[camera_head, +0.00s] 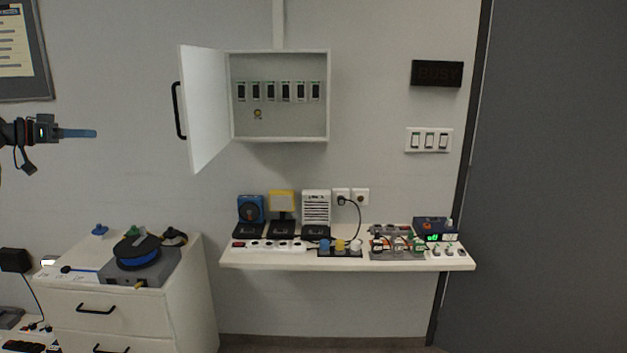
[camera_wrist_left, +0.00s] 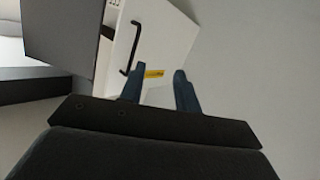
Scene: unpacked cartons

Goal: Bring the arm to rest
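My left gripper (camera_head: 93,133) comes in from the left edge of the head view, raised in front of the wall and left of the white wall cabinet (camera_head: 279,138). Its blue fingers point right. In the left wrist view the two fingers (camera_wrist_left: 157,82) stand apart with nothing held between them. The cabinet door (camera_head: 203,110) hangs open to the left, its black handle (camera_head: 179,110) facing the gripper across a gap. My right gripper is not in view.
Below, a white drawer unit (camera_head: 120,310) carries a grey device with a black and blue disc (camera_head: 138,252). A wall shelf (camera_head: 345,262) holds several small devices. A dark grey door-like panel (camera_head: 555,180) fills the right. The wall space around the left gripper looks clear.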

